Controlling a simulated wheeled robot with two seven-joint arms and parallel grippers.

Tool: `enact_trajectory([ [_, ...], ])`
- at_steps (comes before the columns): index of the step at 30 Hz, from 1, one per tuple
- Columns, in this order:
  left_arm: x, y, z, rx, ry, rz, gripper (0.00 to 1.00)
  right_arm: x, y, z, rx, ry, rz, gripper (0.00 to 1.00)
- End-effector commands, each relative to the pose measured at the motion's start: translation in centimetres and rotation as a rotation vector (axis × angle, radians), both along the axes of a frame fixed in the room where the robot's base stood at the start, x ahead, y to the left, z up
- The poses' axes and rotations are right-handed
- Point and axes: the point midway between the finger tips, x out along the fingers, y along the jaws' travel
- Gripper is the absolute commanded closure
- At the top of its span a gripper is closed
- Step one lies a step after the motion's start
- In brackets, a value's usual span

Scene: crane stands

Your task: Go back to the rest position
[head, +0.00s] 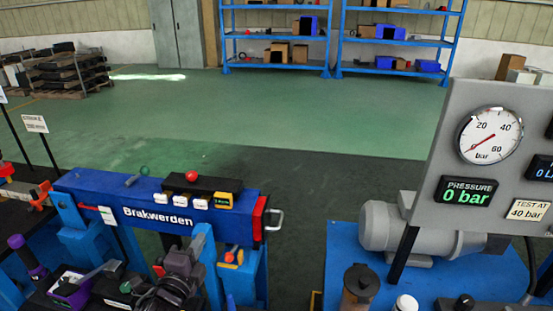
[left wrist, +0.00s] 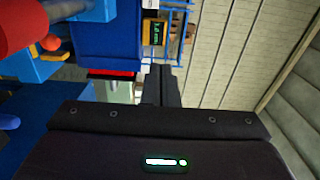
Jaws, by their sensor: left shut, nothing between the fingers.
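Whether the fingers touch the stand cannot be told from the head view. My right gripper is not in view.
A grey pressure panel (head: 460,120) reading 0 bar and a grey motor (head: 395,228) stand on a blue bench (head: 340,262) at right. A red knob (head: 191,176) and a metal handle (head: 275,220) project from the stand. Open floor (head: 260,125) lies behind, before blue shelves (head: 335,40).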

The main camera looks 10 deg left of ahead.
Motion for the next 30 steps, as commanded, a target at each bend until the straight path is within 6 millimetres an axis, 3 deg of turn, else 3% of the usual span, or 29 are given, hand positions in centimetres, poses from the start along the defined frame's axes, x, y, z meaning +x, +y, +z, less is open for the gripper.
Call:
enact_trajectory([
  [2, -0.2, -0.3, -0.5, -0.042, 0.027, 0.009, 1.0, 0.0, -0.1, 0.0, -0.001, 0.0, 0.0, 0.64],
  [6, -1.7, -2.3, -3.4, -0.285, 0.197, 0.069, 1.0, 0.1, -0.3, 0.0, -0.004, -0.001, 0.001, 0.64],
  [9, -4.3, -4.8, -6.2, -0.556, 0.397, 0.165, 1.0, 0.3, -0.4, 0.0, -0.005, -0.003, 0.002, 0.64],
  [13, -8.2, -7.3, -8.4, -0.826, 0.618, 0.313, 1.0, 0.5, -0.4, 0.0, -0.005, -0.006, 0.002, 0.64],
  [21, -14.6, -9.7, -9.4, -1.098, 0.869, 0.577, 1.0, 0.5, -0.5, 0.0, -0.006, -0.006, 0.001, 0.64],
  [29, -19.8, -10.4, -9.0, -1.235, 1.012, 0.822, 1.0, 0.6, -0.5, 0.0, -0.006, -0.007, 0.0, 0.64],
  [30, -19.8, -10.5, -9.9, -1.235, 1.022, 0.838, 1.0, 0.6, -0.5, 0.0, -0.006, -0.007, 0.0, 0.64],
])
